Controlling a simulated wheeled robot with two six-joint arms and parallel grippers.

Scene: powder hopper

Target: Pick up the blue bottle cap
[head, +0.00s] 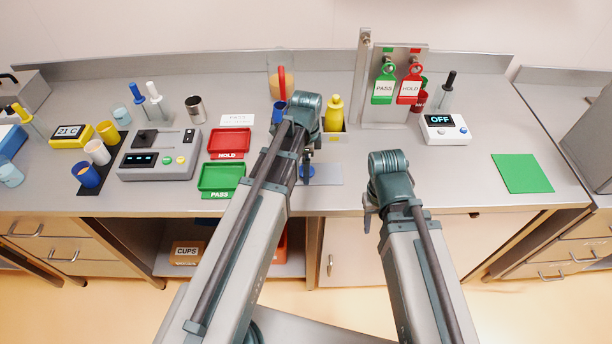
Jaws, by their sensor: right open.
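A blue round object that looks like the bottle cap (307,173) lies on a grey mat (328,174) near the front of the bench. My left gripper (307,158) points down just behind or over it and partly hides it. Whether they touch, and whether its fingers are apart, I cannot tell. My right gripper (369,214) is open and empty at the bench's front edge, to the right of the mat.
A yellow bottle (334,112) stands behind the mat. Green PASS (221,177) and red HOLD (230,141) trays lie to the left. A scale reading OFF (445,130) stands to the right. The bench between the scale and the green mat (522,173) is clear.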

